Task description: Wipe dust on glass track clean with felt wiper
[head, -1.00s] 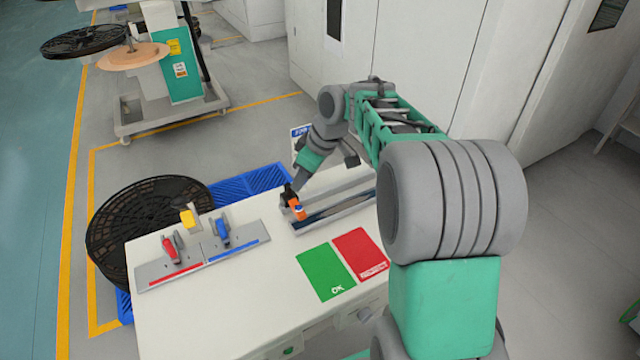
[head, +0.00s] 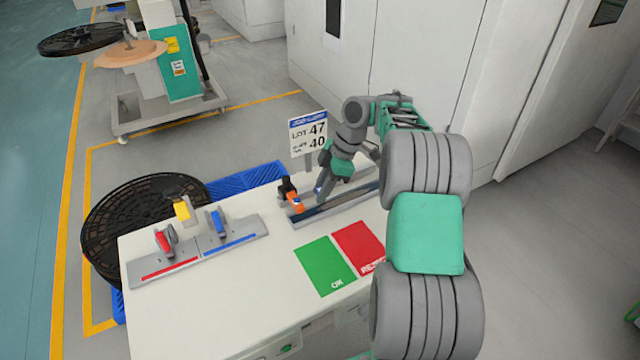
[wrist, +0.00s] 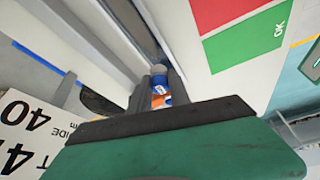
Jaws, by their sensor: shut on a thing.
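The glass track (head: 345,208) is a long dark strip between pale rails at the back right of the white table. My gripper (head: 318,191) is low over the track, right of its left end, tilted down to the left. In the wrist view its grey fingers (wrist: 160,82) are shut on a small orange, white and blue piece (wrist: 160,100), which I take as the felt wiper. Its felt face is hidden, so I cannot tell whether it touches the glass. An orange and black piece (head: 294,200) shows at the track's left end. Dust is too fine to make out.
Green OK (head: 323,265) and red (head: 358,246) mats lie in front of the track. A grey plate (head: 197,252) with red, yellow and blue handled pieces is at left. A LOT sign (head: 308,134) stands behind. A black reel (head: 105,222) is beyond the table's left edge.

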